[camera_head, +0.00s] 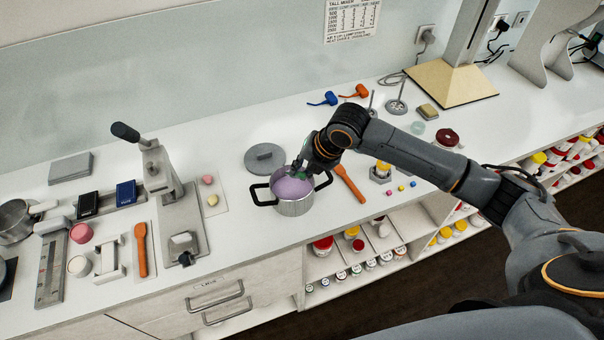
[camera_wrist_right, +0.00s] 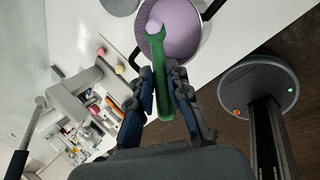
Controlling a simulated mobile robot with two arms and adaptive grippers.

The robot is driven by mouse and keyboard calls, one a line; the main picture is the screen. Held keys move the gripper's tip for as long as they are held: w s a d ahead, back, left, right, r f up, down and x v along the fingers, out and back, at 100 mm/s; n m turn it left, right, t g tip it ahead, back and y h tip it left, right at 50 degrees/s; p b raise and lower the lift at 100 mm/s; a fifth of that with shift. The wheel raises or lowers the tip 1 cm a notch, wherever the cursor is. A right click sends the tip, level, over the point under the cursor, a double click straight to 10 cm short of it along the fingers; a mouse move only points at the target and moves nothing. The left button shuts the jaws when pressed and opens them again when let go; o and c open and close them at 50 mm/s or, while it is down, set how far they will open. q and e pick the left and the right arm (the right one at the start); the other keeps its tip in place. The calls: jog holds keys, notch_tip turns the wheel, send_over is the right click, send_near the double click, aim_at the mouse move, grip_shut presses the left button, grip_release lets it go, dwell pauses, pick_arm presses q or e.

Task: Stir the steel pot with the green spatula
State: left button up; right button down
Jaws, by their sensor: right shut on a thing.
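The steel pot (camera_head: 293,207) stands on the white counter and holds a purple cream. It has two black handles. My right gripper (camera_head: 308,166) is over the pot's upper rim in the head view. In the right wrist view my right gripper (camera_wrist_right: 165,105) is shut on the green spatula (camera_wrist_right: 158,60). The spatula's far end shows against the purple cream in the pot (camera_wrist_right: 180,25); I cannot tell how deep it reaches. Only a little green shows in the head view, as the gripper hides most of the spatula. My left gripper is in neither view.
A grey lid (camera_head: 265,157) lies behind the pot. An orange spatula (camera_head: 349,183) lies close to its right, with small coloured cubes (camera_head: 401,188) farther right. A lever press (camera_head: 172,200) stands to the left. The counter's front edge is close before the pot.

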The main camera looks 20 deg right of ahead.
jog(key=shift+r, duration=2)
